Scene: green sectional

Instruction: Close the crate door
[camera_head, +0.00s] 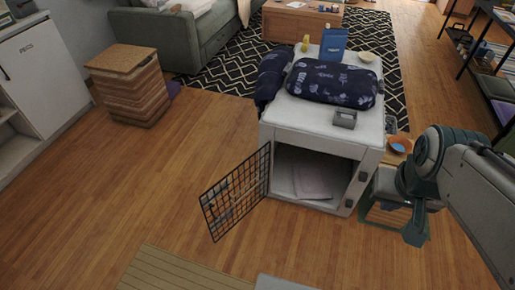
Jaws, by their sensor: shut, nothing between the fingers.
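The white crate (322,146) stands on the wooden floor near the middle of the head view. Its front opening faces me, with a pale pad (313,180) inside. The black wire-grid door (236,192) hangs open from the crate's left front edge, swung out to the left and toward me. Dark latch parts show on the right front post. My gripper (415,237) is shut and empty, pointing down, to the right of the crate opening. It is well apart from the door, on the opposite side of the opening.
Dark patterned cushions (333,83), a blue bag (333,44) and a small grey item (345,119) lie on the crate top. A wicker hamper (128,87) stands left. Floor left of the door is clear.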

